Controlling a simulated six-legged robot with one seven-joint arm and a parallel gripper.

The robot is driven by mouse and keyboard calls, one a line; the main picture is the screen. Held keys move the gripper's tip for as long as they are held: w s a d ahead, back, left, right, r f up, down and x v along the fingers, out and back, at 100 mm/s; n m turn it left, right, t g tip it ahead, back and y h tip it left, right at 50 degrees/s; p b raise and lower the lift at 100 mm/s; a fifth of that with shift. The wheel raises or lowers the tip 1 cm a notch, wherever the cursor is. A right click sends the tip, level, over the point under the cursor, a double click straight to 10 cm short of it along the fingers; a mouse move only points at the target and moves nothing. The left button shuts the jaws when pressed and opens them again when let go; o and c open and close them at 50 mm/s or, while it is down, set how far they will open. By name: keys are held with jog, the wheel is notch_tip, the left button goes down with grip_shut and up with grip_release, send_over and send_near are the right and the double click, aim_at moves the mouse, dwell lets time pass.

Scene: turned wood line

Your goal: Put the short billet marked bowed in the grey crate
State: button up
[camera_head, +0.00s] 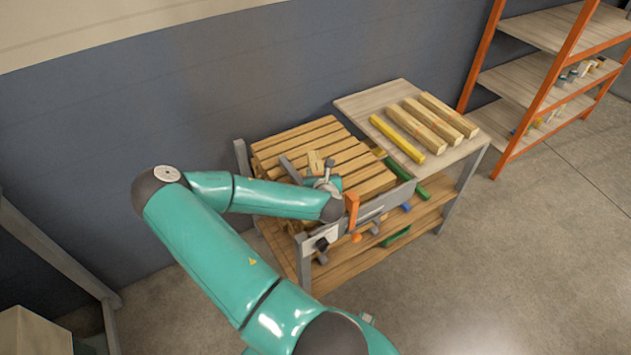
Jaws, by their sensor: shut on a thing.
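My gripper (310,168) is above the slatted wooden bench top, at the end of my teal arm. It is shut on a short pale wood piece (315,160), which shows just past the wrist. No mark is readable on this piece, so I cannot tell if it is the bowed billet. My wrist hides part of the gripper and the bench below. I cannot make out a grey crate for certain in this view.
The slatted bench top (296,142) has a grey front edge. A side table (372,100) holds a yellow bar (397,138) and several longer billets (432,124). An orange clamp-like part (352,209) stands at the bench front. An orange-framed shelf (540,75) is at right; the floor is clear.

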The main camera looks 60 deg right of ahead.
jog(key=shift+w+d+f, duration=0.2)
jog(key=shift+w+f, duration=0.25)
jog(key=shift+f, duration=0.05)
jog(key=shift+w+f, duration=0.2)
jog(key=shift+f, duration=1.55)
jog(key=shift+f, duration=0.1)
jog(key=o, duration=1.1)
jog(key=shift+s+a+r, duration=0.15)
jog(key=shift+r, duration=0.05)
jog(key=v, duration=1.1)
jog(key=shift+s+a+r, duration=0.15)
jog(key=shift+s, duration=0.05)
